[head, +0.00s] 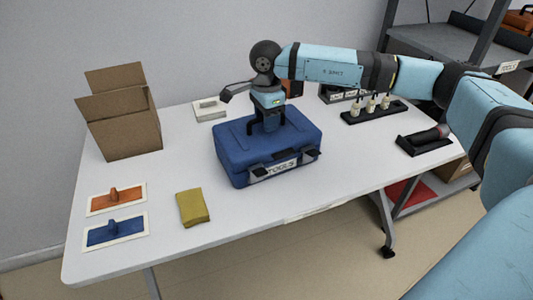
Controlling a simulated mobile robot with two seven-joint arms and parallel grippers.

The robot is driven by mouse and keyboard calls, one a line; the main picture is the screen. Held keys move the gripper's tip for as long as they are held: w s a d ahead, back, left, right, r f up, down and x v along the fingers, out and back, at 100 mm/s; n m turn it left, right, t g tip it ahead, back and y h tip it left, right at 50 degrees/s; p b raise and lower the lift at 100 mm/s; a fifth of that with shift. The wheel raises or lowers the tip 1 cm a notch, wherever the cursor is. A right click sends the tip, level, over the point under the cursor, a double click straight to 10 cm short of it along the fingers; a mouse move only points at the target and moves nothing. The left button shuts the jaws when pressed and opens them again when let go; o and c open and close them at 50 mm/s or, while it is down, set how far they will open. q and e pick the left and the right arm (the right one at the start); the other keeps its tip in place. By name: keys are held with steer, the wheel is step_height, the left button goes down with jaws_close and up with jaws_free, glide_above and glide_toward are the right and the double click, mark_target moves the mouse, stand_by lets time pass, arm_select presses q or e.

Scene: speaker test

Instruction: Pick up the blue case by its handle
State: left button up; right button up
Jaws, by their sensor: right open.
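The blue case (235,158) lies flat on the white table with its label reading "TOOLS" and dark latches towards the front. My right gripper (267,126) points down over the middle of the case top, with its dark fingers apart. The fingers are at or just above the lid, where the gripper covers the view. I cannot clearly make out the handle, or whether it lies between the fingers. My left gripper is not in view.
On the white table (165,185), an open cardboard box (125,135), orange float (115,197), blue float (115,231) and yellow cloth (192,208) are left of the case. A black rack with bottles (372,110) and a dark tray (425,141) are right. A shelf (440,42) stands behind.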

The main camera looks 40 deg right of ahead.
jaws_close()
steer(key=shift+r, duration=0.1)
stand_by(0.3)
